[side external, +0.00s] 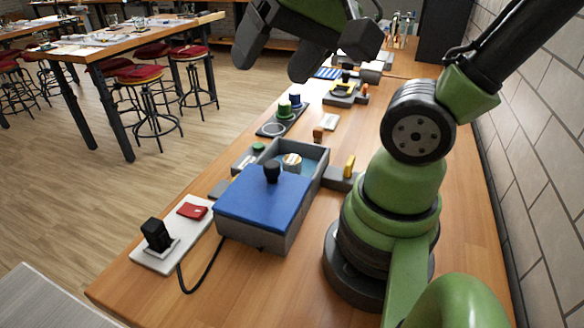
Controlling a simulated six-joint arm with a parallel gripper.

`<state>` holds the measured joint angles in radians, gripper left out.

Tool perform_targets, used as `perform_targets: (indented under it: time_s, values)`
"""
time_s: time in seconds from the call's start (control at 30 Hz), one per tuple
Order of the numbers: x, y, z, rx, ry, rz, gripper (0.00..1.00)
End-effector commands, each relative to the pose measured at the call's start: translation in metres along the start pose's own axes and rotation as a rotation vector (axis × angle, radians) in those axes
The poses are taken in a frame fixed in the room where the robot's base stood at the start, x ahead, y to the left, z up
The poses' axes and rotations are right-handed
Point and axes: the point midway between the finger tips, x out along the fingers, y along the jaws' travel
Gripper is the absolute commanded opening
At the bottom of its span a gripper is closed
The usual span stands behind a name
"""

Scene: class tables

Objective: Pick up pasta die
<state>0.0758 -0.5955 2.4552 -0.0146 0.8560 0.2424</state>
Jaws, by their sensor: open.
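My gripper (274,66) hangs at the top of the side external view, cut off by the frame edge. Its dark fingers are apart, with nothing seen between them. It is high above the table, clear of the objects. A small round piece with a tan and white top (291,160) sits in the open part of a grey box; it may be the pasta die, but it is too small to be sure. The blue lid (245,205) with a black knob covers the near part of this grey box (284,232) and hides what lies under it.
A white board (152,260) with a black plug-like block and a red piece lies front left, with a black cable. Beside the box are a yellow piece (350,165) and a small brown block (318,133). Green and blue knobs (289,106) stand farther back. A wall bounds the right.

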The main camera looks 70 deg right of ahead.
Motion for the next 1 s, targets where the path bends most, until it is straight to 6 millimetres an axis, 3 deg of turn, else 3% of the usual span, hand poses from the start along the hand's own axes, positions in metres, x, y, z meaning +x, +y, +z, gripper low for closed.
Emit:
perform_targets:
  time_s: [0.17, 0.3, 0.43, 0.6, 0.8, 1.0]
  values:
    - [0.042, 0.027, -0.043, 0.56, -0.011, 0.188, 0.73]
    - [0.078, 0.062, -0.069, 1.022, 0.026, 0.329, 0.73]
    - [0.112, 0.104, -0.082, 1.438, 0.086, 0.455, 0.73]
    - [0.147, 0.155, -0.083, 1.868, 0.18, 0.583, 0.73]
    - [0.166, 0.184, -0.076, 2.105, 0.248, 0.652, 0.73]
    - [0.189, 0.197, -0.066, 2.132, 0.254, 0.664, 0.73]
